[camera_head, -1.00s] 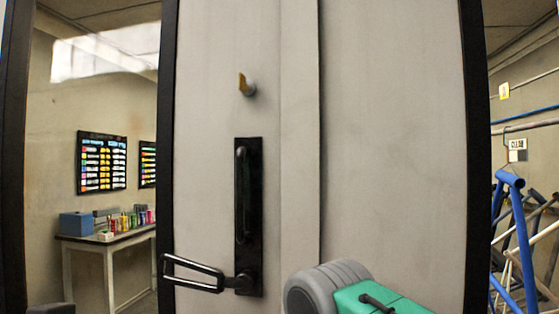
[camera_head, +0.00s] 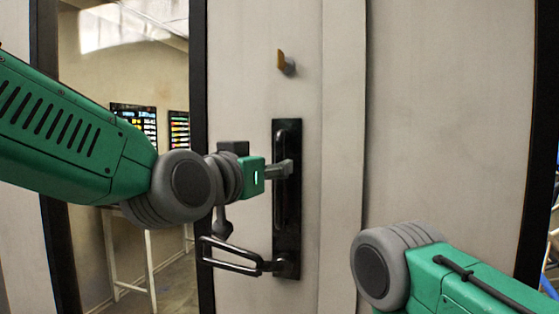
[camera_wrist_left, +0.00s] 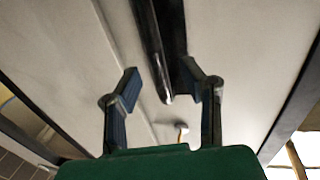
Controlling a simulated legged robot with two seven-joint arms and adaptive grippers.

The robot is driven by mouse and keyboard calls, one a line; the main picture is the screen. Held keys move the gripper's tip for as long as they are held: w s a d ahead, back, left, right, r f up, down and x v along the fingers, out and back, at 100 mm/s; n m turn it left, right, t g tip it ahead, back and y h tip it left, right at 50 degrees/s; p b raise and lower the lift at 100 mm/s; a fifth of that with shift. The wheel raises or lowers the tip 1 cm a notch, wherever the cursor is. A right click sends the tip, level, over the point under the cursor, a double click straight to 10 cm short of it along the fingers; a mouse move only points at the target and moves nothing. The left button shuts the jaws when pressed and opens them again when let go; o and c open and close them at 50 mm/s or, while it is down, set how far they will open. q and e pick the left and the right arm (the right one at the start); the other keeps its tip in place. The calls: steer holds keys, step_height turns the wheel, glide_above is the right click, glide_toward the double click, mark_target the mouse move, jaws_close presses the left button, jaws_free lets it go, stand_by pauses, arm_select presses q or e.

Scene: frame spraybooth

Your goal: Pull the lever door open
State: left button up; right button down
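The pale grey door (camera_head: 440,130) stands in front of me and looks shut. On it is a tall black plate (camera_head: 289,135) with a vertical pull bar (camera_wrist_left: 154,45). A black looped lever (camera_head: 232,257) sticks out left from the plate's lower end. My left gripper (camera_head: 285,170) is at the plate's upper half, above the lever. In the left wrist view, its two fingers (camera_wrist_left: 160,82) are spread, with the bar's end showing between them; contact cannot be told. My right arm shows at the lower right, but its gripper is out of view.
A yellow-tipped knob (camera_head: 285,62) sticks out of the door above the plate. A dark door frame post (camera_head: 199,90) stands left of the door. Beyond it, a room shows colour charts (camera_head: 135,118) and a pale table (camera_head: 110,250). Blue tubing (camera_head: 550,285) shows at the right edge.

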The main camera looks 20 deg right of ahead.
arm_select(q)
steer(key=x, duration=0.3)
steer(key=shift+d, duration=0.2)
jaws_close()
